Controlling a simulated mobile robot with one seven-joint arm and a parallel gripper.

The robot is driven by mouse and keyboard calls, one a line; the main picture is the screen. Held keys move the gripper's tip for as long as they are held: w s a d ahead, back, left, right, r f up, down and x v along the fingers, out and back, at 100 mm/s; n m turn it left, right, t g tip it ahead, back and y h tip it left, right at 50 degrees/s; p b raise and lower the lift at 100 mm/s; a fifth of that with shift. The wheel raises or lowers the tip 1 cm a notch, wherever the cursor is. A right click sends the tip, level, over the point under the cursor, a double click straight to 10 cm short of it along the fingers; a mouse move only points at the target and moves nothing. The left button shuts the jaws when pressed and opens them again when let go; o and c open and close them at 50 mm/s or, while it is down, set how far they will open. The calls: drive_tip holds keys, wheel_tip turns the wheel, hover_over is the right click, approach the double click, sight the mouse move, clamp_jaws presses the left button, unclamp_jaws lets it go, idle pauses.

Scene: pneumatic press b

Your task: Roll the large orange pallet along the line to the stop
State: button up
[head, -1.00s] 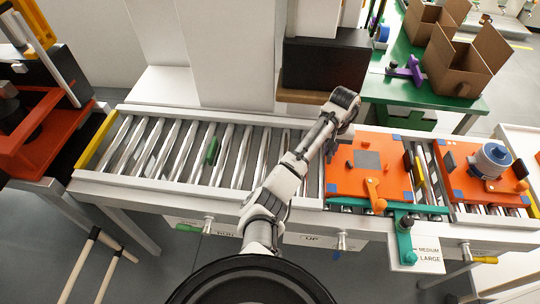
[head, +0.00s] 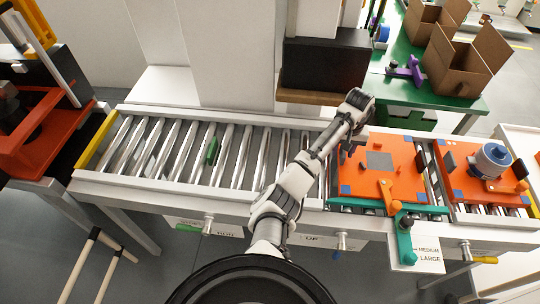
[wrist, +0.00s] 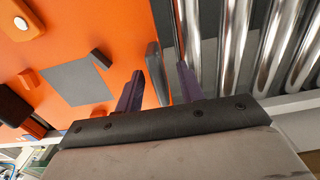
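The large orange pallet (head: 405,184) lies flat on the right part of the roller line, with a grey square on top and an orange handle (head: 390,195) at its front edge. My gripper (head: 356,140) is at the pallet's left back area. In the wrist view the purple fingers (wrist: 160,85) are spread apart. They stand either side of a dark upright tab (wrist: 157,70) at the pallet's edge; a firm grip does not show. A teal bar with a lever (head: 405,238) runs along the line's front beside the pallet. Which part is the stop is unclear.
A second orange pallet (head: 465,188) with a blue-and-white cylinder (head: 491,160) is to the right, across a narrow gap. Bare rollers (head: 180,155) extend left, with a green block (head: 212,150) among them. A yellow bar (head: 97,140) closes the left end.

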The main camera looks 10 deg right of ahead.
drive_tip(key=shift+f, duration=0.2)
wheel_tip(320, 180, up, 14)
idle(0.4)
drive_tip(key=shift+r, duration=0.1)
